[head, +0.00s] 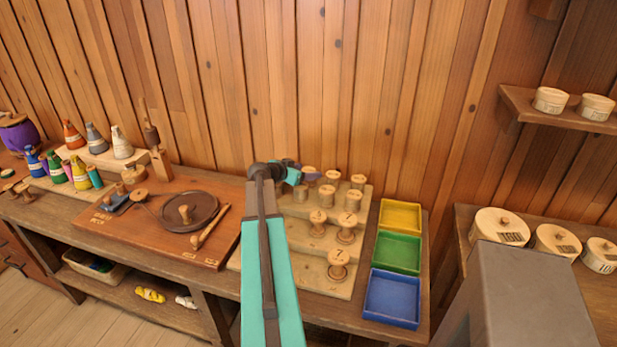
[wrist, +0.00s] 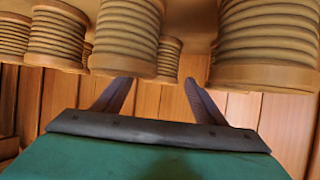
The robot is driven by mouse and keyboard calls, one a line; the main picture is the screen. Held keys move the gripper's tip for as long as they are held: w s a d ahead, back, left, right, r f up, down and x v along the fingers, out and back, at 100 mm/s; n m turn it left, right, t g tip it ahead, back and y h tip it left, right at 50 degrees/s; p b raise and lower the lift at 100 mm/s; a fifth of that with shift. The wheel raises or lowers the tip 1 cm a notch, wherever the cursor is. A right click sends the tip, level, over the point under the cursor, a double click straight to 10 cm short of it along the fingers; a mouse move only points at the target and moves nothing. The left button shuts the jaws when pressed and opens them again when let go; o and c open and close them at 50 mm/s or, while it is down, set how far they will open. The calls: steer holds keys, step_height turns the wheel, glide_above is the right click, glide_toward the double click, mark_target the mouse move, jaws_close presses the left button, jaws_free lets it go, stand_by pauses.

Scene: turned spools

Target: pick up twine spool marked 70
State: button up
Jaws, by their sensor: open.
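Several twine spools stand on a stepped wooden rack (head: 300,238). Three nearer ones, a front spool (head: 338,262), a right spool (head: 347,230) and a left spool (head: 318,222), have dark marks on top; I cannot surely read a 70. More spools (head: 327,195) stand behind. My gripper (head: 308,172) is at the rack's back left, partly hidden by my arm. In the wrist view, which looks upside down, my gripper (wrist: 156,84) is open and empty, fingers apart. A large spool (wrist: 126,38) and another (wrist: 265,45) are close; a smaller spool (wrist: 168,60) shows between the fingertips.
Yellow (head: 400,216), green (head: 397,252) and blue (head: 392,298) trays stand right of the rack. A wooden board (head: 150,230) with a dark disc lies left. Round lidded boxes (head: 497,227) stand on the right bench. The plank wall (head: 300,90) is close behind.

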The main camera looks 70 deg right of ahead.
stand_by(0.3)
steer(key=c, duration=1.2)
steer(key=shift+r, duration=0.1)
steer(key=shift+r+b, duration=1.35)
steer(key=shift+r, duration=3.6)
